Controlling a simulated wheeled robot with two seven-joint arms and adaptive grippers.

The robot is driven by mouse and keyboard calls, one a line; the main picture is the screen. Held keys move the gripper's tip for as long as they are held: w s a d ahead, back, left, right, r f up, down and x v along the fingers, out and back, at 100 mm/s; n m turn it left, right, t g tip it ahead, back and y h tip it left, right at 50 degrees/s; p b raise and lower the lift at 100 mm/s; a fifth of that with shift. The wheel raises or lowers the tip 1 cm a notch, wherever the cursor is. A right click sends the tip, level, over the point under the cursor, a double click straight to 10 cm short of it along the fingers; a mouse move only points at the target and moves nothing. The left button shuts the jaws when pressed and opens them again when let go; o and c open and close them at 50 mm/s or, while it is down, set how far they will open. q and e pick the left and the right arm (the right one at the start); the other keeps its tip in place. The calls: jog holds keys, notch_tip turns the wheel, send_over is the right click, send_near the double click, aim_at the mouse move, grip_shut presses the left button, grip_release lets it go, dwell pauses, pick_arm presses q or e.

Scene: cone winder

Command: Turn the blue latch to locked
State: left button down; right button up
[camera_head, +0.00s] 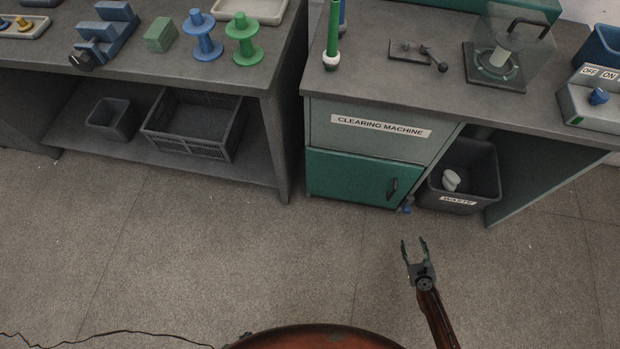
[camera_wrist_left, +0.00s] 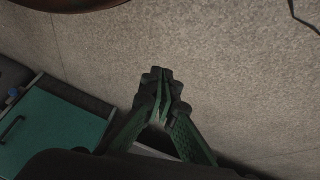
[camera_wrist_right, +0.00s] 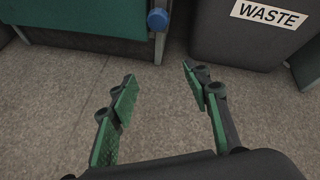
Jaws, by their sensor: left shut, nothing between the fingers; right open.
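The blue latch (camera_head: 407,209) is a small blue knob at the lower right corner of the green cabinet door (camera_head: 345,178), under the clearing machine label. The latch also shows at the top of the right wrist view (camera_wrist_right: 158,19). My right gripper (camera_head: 413,243) is open and empty, a short way in front of and below the latch. Its fingers (camera_wrist_right: 158,72) point toward the cabinet, with a gap to the latch. My left gripper (camera_wrist_left: 161,74) is shut and empty in the left wrist view. It is outside the head view.
A waste bin (camera_head: 460,200) stands just right of the latch. The door's dark handle (camera_head: 392,188) sits just above the latch. The open floor (camera_head: 250,260) in front is clear. A workbench with spools (camera_head: 243,50) stands at the left.

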aim_at(407, 212)
pick_arm(q)
jog(key=w+d+r+t+b, duration=0.1)
jog(key=w+d+r+b, duration=0.1)
jog(key=w+r+b, duration=0.15)
pick_arm(e)
jog(key=w+m+b, duration=0.1)
jog(key=w+m, duration=0.1)
jog(key=w, duration=0.2)
jog(key=w+f+m+b, duration=0.1)
jog(key=w+m, duration=0.2)
jog(key=w, duration=0.2)
jog(key=w+m+t+b, duration=0.1)
jog(key=w+m, duration=0.1)
jog(key=w, duration=0.2)
jog(key=shift+w+d+f, duration=0.2)
jog(key=shift+w+d, duration=0.05)
pick_arm(q)
jog(key=shift+s+a+f+t, duration=0.1)
jog(key=shift+a+f+t, duration=0.25)
jog(key=shift+f, duration=0.45)
jog(key=shift+s+a+f+t, duration=0.1)
jog(key=shift+a+f+t, duration=0.25)
jog(key=shift+f, duration=0.4)
jog(key=shift+s+a+f+t, duration=0.15)
jog(key=shift+f+t, duration=0.25)
jog(key=shift+f, duration=0.4)
pick_arm(e)
jog(key=shift+w+d+f, duration=0.1)
jog(key=shift+w, duration=0.6)
